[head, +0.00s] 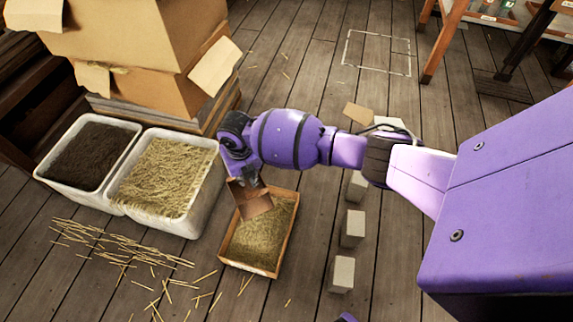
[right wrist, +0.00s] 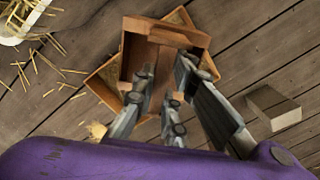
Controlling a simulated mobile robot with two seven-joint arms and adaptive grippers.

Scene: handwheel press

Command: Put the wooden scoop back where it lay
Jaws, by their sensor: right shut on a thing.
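The wooden scoop (head: 254,204) is a reddish-brown open box shape. My right gripper (head: 243,182) is shut on it. The scoop is tilted over the far left part of a shallow wooden tray (head: 248,268) filled with chopped straw-like material. In the right wrist view the scoop (right wrist: 135,50) hides much of the tray (right wrist: 104,87), and the gripper fingers (right wrist: 165,88) close on the scoop's near side. The exact gap between scoop and tray is hard to tell. My left gripper is not in view.
White bins of dark soil (head: 134,128) and straw (head: 200,222) stand left, before cardboard boxes (head: 140,45). Loose straw (head: 120,240) litters the floor. Several pale blocks (head: 352,225) line up right of the tray. A pale outlined rectangle (head: 345,48) marks the floor farther back.

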